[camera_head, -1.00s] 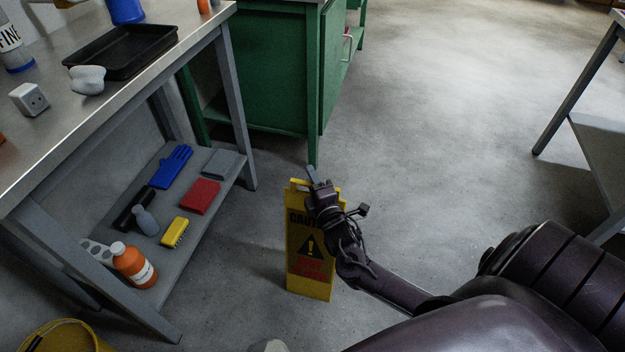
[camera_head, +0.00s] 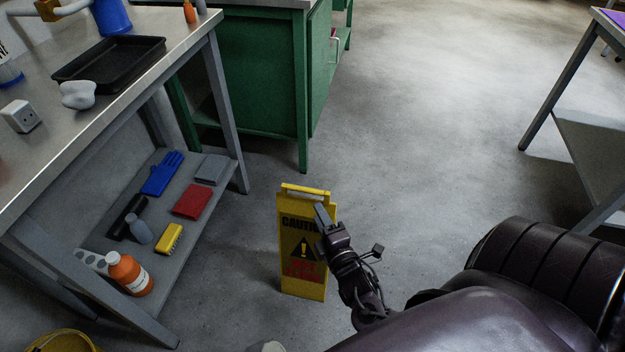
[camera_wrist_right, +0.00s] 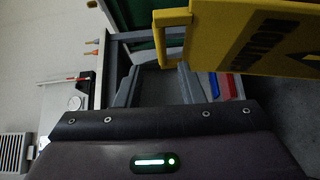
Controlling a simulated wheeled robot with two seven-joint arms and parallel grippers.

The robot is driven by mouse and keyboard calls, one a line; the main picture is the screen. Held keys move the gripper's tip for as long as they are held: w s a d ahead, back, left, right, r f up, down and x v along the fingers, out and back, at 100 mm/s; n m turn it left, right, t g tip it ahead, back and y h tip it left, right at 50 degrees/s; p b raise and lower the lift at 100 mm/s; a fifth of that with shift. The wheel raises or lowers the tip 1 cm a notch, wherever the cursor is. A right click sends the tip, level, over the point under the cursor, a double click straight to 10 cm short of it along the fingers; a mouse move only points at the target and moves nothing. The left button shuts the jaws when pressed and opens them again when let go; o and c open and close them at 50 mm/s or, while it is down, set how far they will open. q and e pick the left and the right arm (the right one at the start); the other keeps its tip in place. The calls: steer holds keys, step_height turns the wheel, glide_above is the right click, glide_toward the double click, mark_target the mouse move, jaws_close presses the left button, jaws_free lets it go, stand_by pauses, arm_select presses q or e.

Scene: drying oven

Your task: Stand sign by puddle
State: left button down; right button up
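The yellow caution sign (camera_head: 290,268) stands upright on the concrete floor, right of the shelf table. Its top handle (camera_head: 305,189) is free in the head view. My right gripper (camera_head: 322,214) is in front of the sign's upper right edge, below the handle. In the right wrist view, the fingers of my right gripper (camera_wrist_right: 158,72) are spread and empty. The sign (camera_wrist_right: 255,36) with its handle (camera_wrist_right: 172,36) shows just beyond the fingertips. My left gripper is not in view. I cannot make out a puddle on the floor.
A steel table (camera_head: 105,110) at left has a lower shelf (camera_head: 190,232) with bottles, a blue glove and a yellow brush. A green cabinet (camera_head: 252,85) stands behind the sign. A yellow bucket (camera_head: 62,341) is at lower left.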

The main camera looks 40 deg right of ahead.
steer(key=s+a+f+m+g+y, duration=0.2)
steer(key=a+f+m+g, duration=0.15)
steer(key=a, duration=0.25)
steer(key=s+a+f+m+g+y, duration=0.2)
steer(key=s+a+m+g, duration=0.1)
steer(key=a+m+g, duration=0.15)
steer(key=s+a+r+m+g+y, duration=0.1)
steer(key=s+a+r+m+g, duration=0.1)
steer(key=s+a+g, duration=0.4)
steer(key=s+m+g, duration=0.1)
steer(key=s, duration=0.2)
steer(key=shift+s+a, duration=0.15)
steer(key=shift+s, duration=0.15)
